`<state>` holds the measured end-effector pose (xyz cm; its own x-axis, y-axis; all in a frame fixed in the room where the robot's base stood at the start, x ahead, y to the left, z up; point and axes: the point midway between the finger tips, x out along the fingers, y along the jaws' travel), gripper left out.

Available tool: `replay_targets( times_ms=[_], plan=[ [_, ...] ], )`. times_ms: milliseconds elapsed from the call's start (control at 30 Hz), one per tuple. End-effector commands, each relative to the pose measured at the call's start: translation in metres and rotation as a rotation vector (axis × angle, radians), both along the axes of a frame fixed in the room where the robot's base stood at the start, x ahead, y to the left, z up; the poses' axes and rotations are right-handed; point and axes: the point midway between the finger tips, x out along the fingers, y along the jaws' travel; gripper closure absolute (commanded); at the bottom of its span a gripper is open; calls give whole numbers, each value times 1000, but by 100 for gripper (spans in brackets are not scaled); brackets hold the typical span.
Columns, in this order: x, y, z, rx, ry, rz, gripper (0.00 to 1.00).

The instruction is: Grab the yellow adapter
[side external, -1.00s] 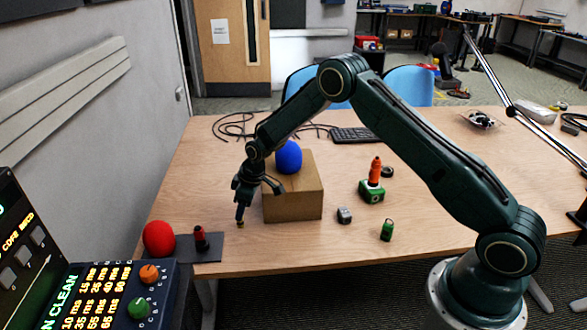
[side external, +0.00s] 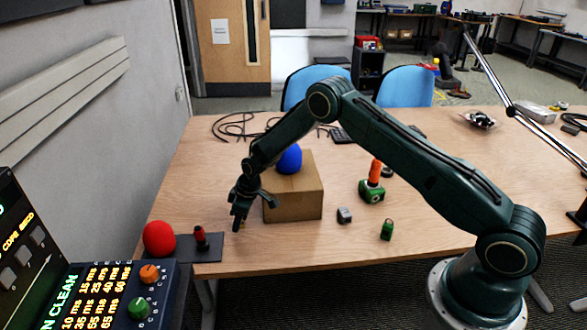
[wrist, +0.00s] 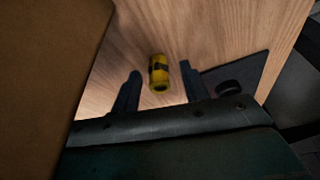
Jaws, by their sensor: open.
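The yellow adapter (wrist: 159,73) is a small yellow cylinder with dark markings. In the wrist view it lies between the two dark fingers of my gripper, with wood showing around it and a gap on each side. My gripper (side external: 238,222) is open and points down beside the left side of the cardboard box. In the side view the adapter is mostly hidden by the fingers, with only a hint of yellow at their tips.
The cardboard box (side external: 294,205) with a blue ball (side external: 289,159) on it stands close right of my gripper. A dark mat (side external: 208,254) with a red ball (side external: 159,238) is to the left. A grey cube (side external: 344,216) and green items (side external: 387,230) lie farther right.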

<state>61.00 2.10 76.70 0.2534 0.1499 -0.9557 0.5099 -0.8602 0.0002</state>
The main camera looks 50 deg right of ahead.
Motion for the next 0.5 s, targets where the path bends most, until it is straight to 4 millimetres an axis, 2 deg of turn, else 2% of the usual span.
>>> replay_targets(
  times_ms=[333,367,500],
  plan=[
    [0,0,0,0,0,0,55],
    [0,0,0,0,0,0,59],
    [0,0,0,0,0,0,87]
  ],
)
